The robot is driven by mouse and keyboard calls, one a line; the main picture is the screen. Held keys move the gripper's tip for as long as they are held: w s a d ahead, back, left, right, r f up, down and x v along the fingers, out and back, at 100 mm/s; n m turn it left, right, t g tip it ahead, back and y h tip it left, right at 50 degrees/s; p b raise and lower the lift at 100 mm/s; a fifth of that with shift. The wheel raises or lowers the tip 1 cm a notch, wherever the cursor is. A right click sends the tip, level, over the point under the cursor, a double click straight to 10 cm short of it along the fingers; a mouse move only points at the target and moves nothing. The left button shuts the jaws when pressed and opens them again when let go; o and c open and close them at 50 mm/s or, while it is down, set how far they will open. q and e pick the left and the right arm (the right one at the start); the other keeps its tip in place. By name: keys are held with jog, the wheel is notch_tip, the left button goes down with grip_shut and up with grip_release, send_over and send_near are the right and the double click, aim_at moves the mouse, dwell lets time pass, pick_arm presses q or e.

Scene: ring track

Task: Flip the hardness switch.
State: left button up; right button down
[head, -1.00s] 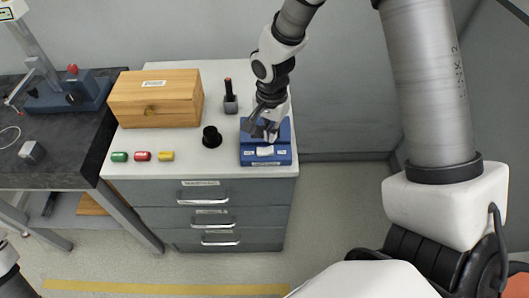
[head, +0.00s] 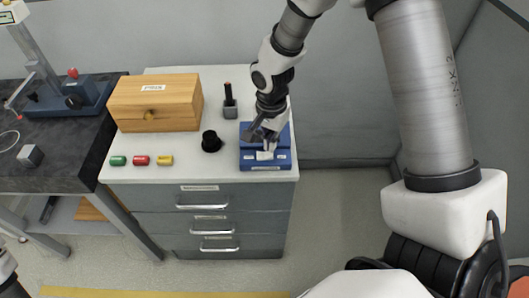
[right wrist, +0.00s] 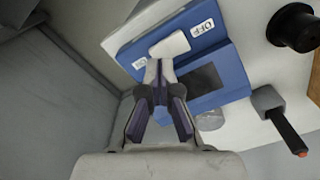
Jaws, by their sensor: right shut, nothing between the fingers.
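The hardness switch is a white rocker (head: 265,155) on the front of a blue device (head: 279,162) at the drawer cabinet's right front. In the right wrist view the rocker (right wrist: 170,45) lies between a label reading OFF (right wrist: 203,28) and another label (right wrist: 139,63), probably ON. My right gripper (head: 267,143) is shut and empty. It points down at the rocker, and in the right wrist view its fingertips (right wrist: 158,70) are at the rocker's near edge, seemingly touching it. The rocker looks tilted in the head view.
On the cabinet top (head: 190,166) are a wooden box (head: 155,104), a black knob (head: 211,141), a dark upright handle in a grey base (head: 229,104), and green, red and yellow pieces (head: 141,160). A dark bench (head: 55,155) stands at the left.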

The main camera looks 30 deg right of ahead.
aim_at(270, 154)
jog(key=shift+f+b, duration=0.95)
jog(key=shift+f, duration=0.3)
dwell(0.9)
notch_tip(270, 154, up, 7)
jog(key=p, duration=0.6)
jog(key=shift+r, duration=0.1)
jog(key=shift+f, duration=0.2)
